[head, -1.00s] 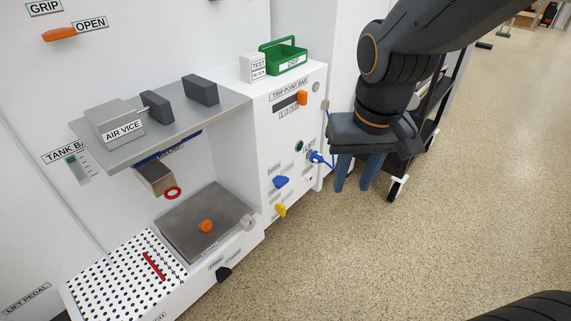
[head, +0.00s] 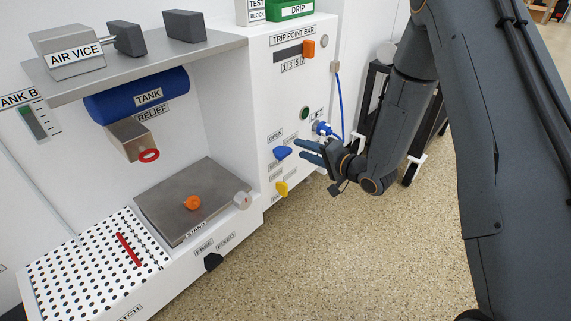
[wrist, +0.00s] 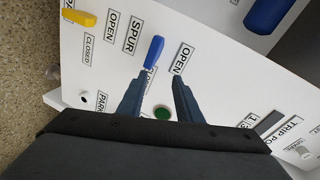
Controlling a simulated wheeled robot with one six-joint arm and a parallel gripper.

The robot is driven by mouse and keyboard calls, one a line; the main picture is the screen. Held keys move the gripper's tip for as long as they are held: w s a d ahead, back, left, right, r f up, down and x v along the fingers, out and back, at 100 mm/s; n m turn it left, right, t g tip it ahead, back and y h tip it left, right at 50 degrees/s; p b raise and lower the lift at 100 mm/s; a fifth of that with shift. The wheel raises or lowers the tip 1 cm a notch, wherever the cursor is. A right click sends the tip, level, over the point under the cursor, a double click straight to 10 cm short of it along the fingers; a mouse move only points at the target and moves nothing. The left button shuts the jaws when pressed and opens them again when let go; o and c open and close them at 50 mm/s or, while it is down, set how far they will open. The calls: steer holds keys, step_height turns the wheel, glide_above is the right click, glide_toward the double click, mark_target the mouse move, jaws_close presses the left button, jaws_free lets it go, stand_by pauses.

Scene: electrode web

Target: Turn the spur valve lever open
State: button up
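The blue lever (head: 282,152) is on the white panel's front, with an OPEN label (head: 275,137) above it. It also shows in the wrist view (wrist: 154,52), between an OPEN label (wrist: 182,58) and the SPUR label (wrist: 130,35); I take it as the spur valve lever. In the head view the lever lies roughly sideways. A label beside it is partly hidden by a finger. My gripper (head: 302,150) is open and empty, its fingers pointing at the panel just right of the lever. In the wrist view the lever lies ahead of the gap between the fingertips (wrist: 157,82).
A yellow lever (head: 281,188) sits below the blue one, with its own OPEN and CLOSED labels. A green button (head: 304,112) and a blue-cabled plug (head: 324,128) are above and right. A metal shelf (head: 215,48) juts out at left. The floor in front is clear.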

mark_target(287, 155)
step_height(287, 155, down, 4)
steer(key=s+m+y+b, duration=0.2)
steer(key=y, duration=0.1)
steer(key=shift+b+x, duration=1.65)
steer(key=shift+x, duration=2.45)
steer(key=shift+r, duration=0.1)
jaws_close()
